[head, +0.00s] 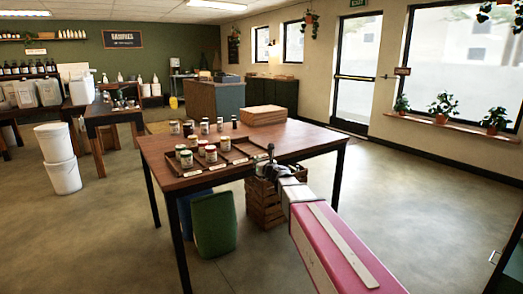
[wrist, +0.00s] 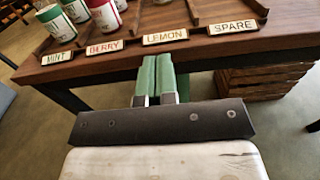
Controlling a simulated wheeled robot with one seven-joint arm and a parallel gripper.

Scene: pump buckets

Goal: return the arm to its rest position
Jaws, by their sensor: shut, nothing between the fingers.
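My gripper (head: 270,151) is at the front right edge of the wooden table in the head view, at the end of my outstretched arm. In the wrist view my gripper (wrist: 156,78) shows two green fingers side by side. They are shut with nothing held. They point at the table's front edge (wrist: 200,55), just below the LEMON label (wrist: 165,37). In the head view the arm reaches in from the lower right. Whether the fingers touch the edge I cannot tell.
The table (head: 165,148) bears a divided tray with several jars (head: 210,153) and a flat box (head: 263,115). A wooden crate (head: 262,204) and a green bin (head: 213,225) stand below. White buckets (head: 62,172) are at left. The floor at right is clear.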

